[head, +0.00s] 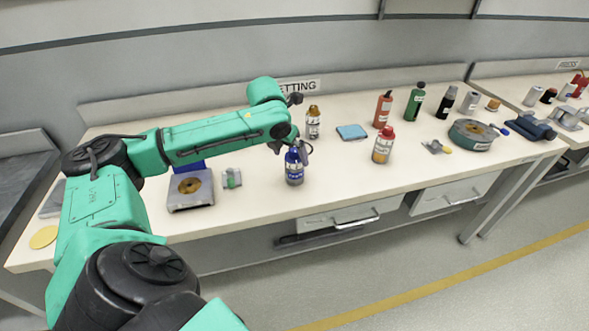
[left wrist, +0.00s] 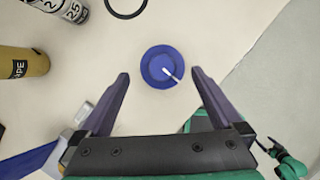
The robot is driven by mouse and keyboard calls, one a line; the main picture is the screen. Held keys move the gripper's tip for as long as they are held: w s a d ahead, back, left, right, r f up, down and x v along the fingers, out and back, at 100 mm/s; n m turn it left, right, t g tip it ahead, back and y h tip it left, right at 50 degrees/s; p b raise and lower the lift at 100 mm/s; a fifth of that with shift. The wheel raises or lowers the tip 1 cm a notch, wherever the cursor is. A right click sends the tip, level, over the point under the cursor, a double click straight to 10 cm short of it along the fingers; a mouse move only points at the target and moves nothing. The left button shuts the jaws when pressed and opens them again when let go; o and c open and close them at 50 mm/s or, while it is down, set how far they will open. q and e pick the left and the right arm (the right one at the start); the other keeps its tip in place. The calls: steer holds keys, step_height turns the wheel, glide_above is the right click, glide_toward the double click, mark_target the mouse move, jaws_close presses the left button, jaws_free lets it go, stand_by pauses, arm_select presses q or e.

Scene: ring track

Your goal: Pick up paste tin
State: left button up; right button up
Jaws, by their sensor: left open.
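A blue round tin (head: 294,176) with a pale label stands upright near the front edge of the bench; I take it for the paste tin, though I cannot read its label. In the left wrist view its round blue top (left wrist: 158,68) with a small white mark lies between the fingertips. My left gripper (head: 297,150) is open and points down at the top of the tin. In the left wrist view the open fingers (left wrist: 160,76) have a gap on each side of it. My right gripper is not in view.
A red-capped bottle (head: 383,147) and a blue pad (head: 351,132) are to the right. The bench front edge is close.

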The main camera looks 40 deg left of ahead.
mark_target(294, 172)
arm_select(q)
steer(key=x, duration=0.5)
steer(key=shift+d, duration=0.15)
steer(key=shift+r, duration=0.1)
steer(key=c, duration=1.5)
steer(key=shift+r, duration=0.1)
